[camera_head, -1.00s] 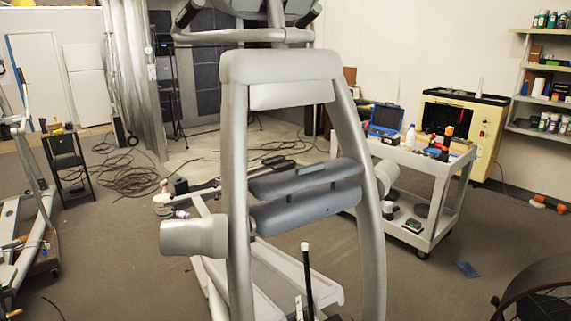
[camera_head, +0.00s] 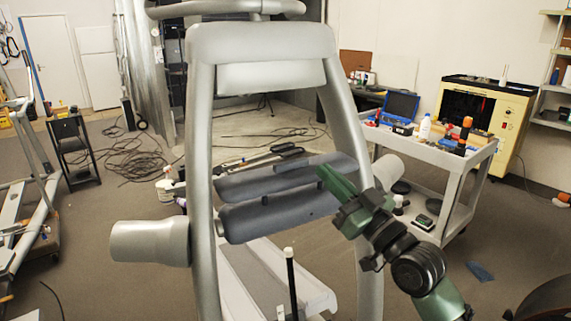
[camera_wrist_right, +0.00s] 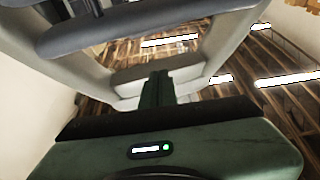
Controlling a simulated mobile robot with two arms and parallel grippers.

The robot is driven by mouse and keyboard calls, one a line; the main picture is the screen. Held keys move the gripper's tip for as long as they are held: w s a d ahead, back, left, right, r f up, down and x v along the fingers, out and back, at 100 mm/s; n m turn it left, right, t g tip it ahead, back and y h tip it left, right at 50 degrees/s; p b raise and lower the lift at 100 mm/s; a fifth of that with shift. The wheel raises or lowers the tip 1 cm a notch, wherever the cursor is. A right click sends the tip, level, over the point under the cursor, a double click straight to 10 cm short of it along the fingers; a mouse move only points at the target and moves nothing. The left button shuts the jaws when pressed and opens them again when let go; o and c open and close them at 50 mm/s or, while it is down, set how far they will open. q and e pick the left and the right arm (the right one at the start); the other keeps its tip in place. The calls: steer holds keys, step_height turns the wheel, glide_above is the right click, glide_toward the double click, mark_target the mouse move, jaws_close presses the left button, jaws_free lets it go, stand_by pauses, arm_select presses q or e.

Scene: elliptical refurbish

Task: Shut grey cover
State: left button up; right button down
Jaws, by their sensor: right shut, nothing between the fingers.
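The likely grey cover is a light grey panel (camera_head: 272,77) under the top housing (camera_head: 262,42) of the elliptical's frame. Its lower edge hangs between the two uprights; I cannot tell how far open it stands. In the right wrist view a pale grey panel (camera_wrist_right: 165,72) lies beyond the fingers. My right gripper (camera_head: 326,174) is green, shut and empty. My left gripper is not in view.
Two dark blue-grey pads (camera_head: 275,210) span between the uprights, with a grey cylinder (camera_head: 150,242) at left. A tool cart (camera_head: 455,160) stands at right, before a yellow cabinet (camera_head: 505,115). Cables (camera_head: 135,160) lie on the back floor.

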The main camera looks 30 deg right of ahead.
step_height(320, 180, up, 4)
steer(key=p, duration=0.5)
glide_above(302, 187)
steer(key=w, duration=0.2)
step_height(302, 187, down, 3)
steer(key=shift+s+f+b, duration=0.1)
steer(key=shift+b, duration=0.2)
steer(key=shift+s+f, duration=0.1)
steer(key=shift+f, duration=0.65)
step_height(302, 187, down, 5)
steer(key=b, duration=0.4)
steer(key=shift+r, duration=0.25)
